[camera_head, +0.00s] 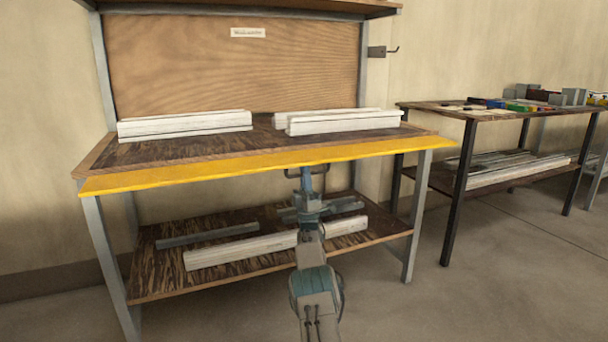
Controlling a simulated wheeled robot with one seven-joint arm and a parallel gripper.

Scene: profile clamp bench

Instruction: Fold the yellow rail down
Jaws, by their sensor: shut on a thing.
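The yellow rail (220,168) is a long, flat strip along the front edge of the workbench (158,152). It runs the full width of the bench and juts a little past the right end, just below the wooden top. My gripper (306,178) is in front of the bench, right of the middle, just under the rail. It is shut on a dark handle (324,178) that hangs below the rail. The fingertips are small in this view and partly hidden by my wrist.
White profiles (185,126) lie in two stacks on the bench top. The lower shelf (155,280) holds a long white bar (240,251) and grey bars behind my arm. A second table (440,110) with coloured parts stands at the right. The floor between them is clear.

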